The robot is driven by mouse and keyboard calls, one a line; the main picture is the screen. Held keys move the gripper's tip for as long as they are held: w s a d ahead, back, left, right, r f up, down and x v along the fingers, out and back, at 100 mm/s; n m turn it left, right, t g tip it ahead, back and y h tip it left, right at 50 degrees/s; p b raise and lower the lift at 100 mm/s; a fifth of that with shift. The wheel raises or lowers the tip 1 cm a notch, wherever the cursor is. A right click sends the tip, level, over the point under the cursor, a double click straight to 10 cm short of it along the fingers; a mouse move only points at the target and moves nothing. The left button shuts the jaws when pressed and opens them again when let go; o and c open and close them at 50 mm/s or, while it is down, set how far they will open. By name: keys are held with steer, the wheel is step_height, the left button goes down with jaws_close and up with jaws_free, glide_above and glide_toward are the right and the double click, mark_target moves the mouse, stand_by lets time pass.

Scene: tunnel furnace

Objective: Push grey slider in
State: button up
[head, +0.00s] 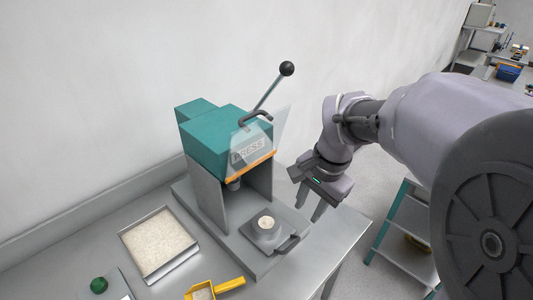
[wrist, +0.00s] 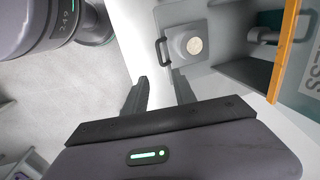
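The grey slider (head: 267,234) sticks out at the front of the green and grey press (head: 224,145). It has a round pale disc on top and a dark handle (head: 289,243) at its front right. In the wrist view the slider (wrist: 187,45) shows top centre, its handle (wrist: 161,52) on its left. My gripper (head: 309,205) is open and empty. It hangs in the air to the right of the press, above and behind the handle in the head view. Its two fingers are apart from the slider and handle.
A clear guard (head: 264,127) with a handle is raised on the press, beside a black-knobbed lever (head: 287,69). A tray of pale grains (head: 176,272), a yellow scoop (head: 228,285) and a green button (head: 99,285) are left and front. The table's right edge is close.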

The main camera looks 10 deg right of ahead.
mark_target(292, 244)
steer(key=f+b, duration=0.2)
steer(key=f, duration=0.3)
steer(key=w+a+f+b, duration=0.1)
steer(key=f+b, duration=0.1)
steer(key=f, duration=0.4)
steer(key=w+a+f+b, duration=0.1)
steer(key=f+b, duration=0.2)
steer(key=f, duration=0.2)
steer(key=shift+f, duration=0.25)
steer(key=shift+c, duration=0.4)
jaws_close()
steer(key=shift+w, duration=0.1)
